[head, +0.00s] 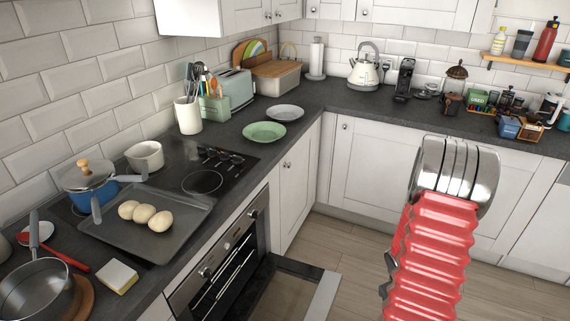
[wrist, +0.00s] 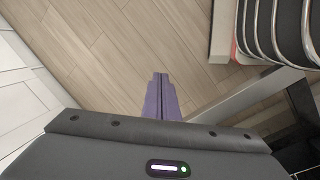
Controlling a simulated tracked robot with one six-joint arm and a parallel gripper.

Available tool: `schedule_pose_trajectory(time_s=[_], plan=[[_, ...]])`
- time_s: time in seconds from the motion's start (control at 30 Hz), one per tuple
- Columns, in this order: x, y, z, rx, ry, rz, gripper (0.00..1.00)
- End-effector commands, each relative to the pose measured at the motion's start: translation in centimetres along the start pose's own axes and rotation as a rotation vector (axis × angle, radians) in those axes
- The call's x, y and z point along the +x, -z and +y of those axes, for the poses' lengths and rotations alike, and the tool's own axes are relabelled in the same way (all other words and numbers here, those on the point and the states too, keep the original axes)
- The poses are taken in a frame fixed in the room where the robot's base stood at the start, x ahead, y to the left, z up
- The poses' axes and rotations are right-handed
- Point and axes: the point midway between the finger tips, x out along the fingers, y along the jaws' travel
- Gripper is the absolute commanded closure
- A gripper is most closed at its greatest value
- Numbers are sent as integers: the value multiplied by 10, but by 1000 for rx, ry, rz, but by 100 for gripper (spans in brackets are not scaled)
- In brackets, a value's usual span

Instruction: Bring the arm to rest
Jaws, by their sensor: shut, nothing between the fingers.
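My gripper (wrist: 159,77) shows in the wrist view with its purple fingers together and nothing between them. It points down over the wood-plank floor (wrist: 80,50), clear of any object. In the head view a red ribbed part with steel bands, which seems to be my arm, stands at the right in front of the white cupboards. The gripper's fingers cannot be made out there.
The oven door (head: 290,290) hangs open low in front of the oven. A baking tray (head: 115,240) with several egg-like things, a blue pot (head: 90,185) and a saucepan (head: 35,285) stand at the left. A green plate (head: 264,131) lies on the worktop. Floor shows between the cupboards.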

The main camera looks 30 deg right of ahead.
Motion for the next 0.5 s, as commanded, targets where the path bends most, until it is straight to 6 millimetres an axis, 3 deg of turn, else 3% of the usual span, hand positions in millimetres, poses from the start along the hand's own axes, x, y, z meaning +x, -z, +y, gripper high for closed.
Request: schedule_pose_trajectory(time_s=[0.1,0.5], plan=[[-35,4,-6,32,-15,-12,100],[-138,6,-48,128,-20,-26,100]])
